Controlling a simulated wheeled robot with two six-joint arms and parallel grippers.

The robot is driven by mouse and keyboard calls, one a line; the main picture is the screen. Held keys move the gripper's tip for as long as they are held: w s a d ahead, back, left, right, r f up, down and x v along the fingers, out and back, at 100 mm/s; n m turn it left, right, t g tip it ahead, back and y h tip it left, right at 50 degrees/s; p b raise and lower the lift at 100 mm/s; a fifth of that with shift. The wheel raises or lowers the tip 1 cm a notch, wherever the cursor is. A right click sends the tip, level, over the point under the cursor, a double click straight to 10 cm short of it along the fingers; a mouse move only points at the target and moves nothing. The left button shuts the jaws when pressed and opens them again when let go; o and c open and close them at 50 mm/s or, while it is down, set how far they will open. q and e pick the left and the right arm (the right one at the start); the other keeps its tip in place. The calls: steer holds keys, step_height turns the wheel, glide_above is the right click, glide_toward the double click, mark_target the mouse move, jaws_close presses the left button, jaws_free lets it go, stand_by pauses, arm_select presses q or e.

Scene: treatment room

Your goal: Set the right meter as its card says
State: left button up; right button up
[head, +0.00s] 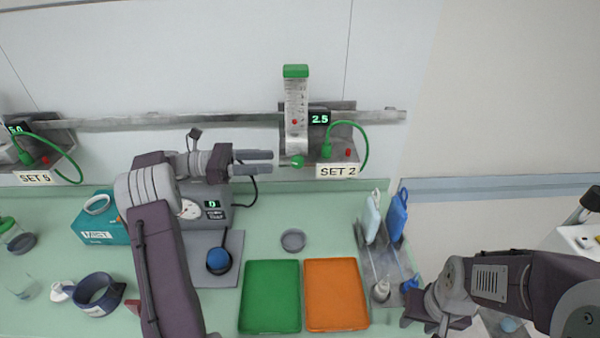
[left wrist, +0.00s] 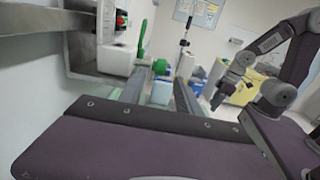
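The right meter (head: 296,110) is a clear upright tube with a green cap and a red ball inside, mounted on the wall rail. Its display (head: 319,119) reads 2.5 and its card (head: 338,171) reads SET 2. Its green knob (head: 297,161) is at the tube's foot. My left gripper (head: 272,162) is open and empty, fingers pointing right at the knob, a short gap away. In the left wrist view a green knob (left wrist: 160,67) shows ahead between the fingers. My right gripper (head: 437,318) is low at the right, its fingers partly hidden by the arm.
A left meter with card SET 5 (head: 36,178) is at the far left. On the counter are a grey device (head: 212,212), a green tray (head: 270,297), an orange tray (head: 336,294) and a rack with bottles (head: 375,262). A green hose (head: 365,150) loops right of the meter.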

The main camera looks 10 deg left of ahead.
mark_target(298, 166)
arm_select(q)
steer(key=p+x, duration=0.1)
steer(key=x, duration=0.8)
arm_select(e)
steer(key=shift+r, duration=0.55)
arm_select(q)
jaws_close()
steer(key=y+p, duration=0.1)
steer(key=p, duration=0.3)
steer(key=shift+r+g+y+p, duration=0.3)
steer(key=shift+r+y, duration=0.05)
steer(key=shift+y, duration=0.05)
steer(key=shift+f, duration=0.2)
steer(key=shift+f+y, duration=0.3)
arm_select(e)
step_height(298, 166, up, 5)
